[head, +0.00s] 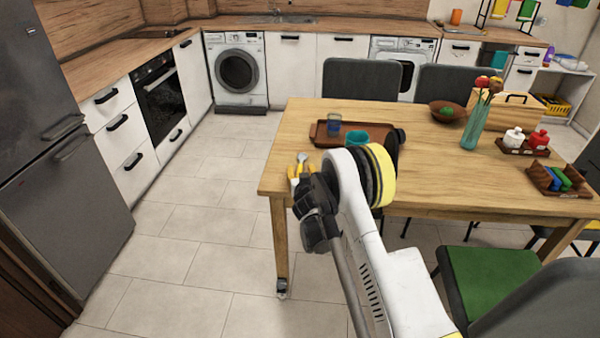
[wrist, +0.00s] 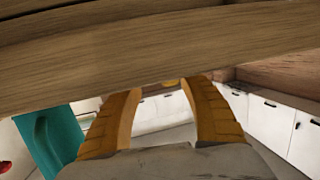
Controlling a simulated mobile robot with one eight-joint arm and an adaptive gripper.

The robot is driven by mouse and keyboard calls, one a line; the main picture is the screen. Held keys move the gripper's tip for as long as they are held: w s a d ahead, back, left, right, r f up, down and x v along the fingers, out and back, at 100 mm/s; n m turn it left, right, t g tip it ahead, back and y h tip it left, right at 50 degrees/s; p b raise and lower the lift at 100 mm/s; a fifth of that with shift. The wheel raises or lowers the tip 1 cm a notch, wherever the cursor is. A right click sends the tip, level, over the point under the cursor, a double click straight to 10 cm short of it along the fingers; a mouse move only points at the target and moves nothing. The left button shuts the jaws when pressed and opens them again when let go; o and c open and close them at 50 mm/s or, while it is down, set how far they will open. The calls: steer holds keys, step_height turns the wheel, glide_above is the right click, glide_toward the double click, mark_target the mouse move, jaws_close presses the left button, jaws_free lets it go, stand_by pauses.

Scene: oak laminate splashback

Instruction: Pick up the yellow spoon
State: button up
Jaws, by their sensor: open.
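My gripper (head: 299,168) is at the left edge of the wooden table (head: 440,185), in the head view. Small yellow shapes show there; some look like its fingers, and I cannot tell whether one is the yellow spoon. In the wrist view my gripper (wrist: 166,92) has its two orange-yellow fingers spread apart, with a clear gap between them. A small yellow patch (wrist: 170,82) shows between the fingertips; it is too small to name. No spoon can be made out for certain, and my arm hides part of the table.
A teal vase (head: 474,128), wooden bowl (head: 447,112) and condiment tray (head: 510,149) stand farther right. Wood fills the top of the wrist view. The left floor is clear.

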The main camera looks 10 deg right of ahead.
mark_target(300, 165)
steer(key=x, duration=0.2)
steer(key=shift+w+f+b, duration=0.35)
steer(key=shift+b, duration=0.05)
steer(key=shift+w+d+r, duration=0.1)
steer(key=shift+w, duration=0.15)
jaws_close()
